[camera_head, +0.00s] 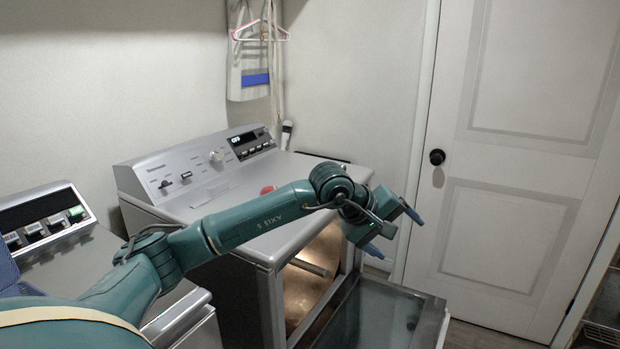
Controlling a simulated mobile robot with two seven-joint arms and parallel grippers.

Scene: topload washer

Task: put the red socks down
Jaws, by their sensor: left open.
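A small red item (267,189), likely the red socks, lies on the top of the middle machine (225,190). My left forearm partly hides it, so its full shape does not show. My left arm reaches across the front of this machine. My left gripper (394,233) is open, with its blue fingertips apart and nothing seen between them. It is to the right of the red item, beyond the machine's right front edge and above the lowered door. My right gripper is not in view.
The middle machine's glass door (380,315) is folded down, and its lit drum (305,285) shows. Another machine (90,265) stands at the left with a blue basket (8,272) at the picture's edge. A closed white door (520,150) is at the right. A pink hanger (260,35) hangs behind.

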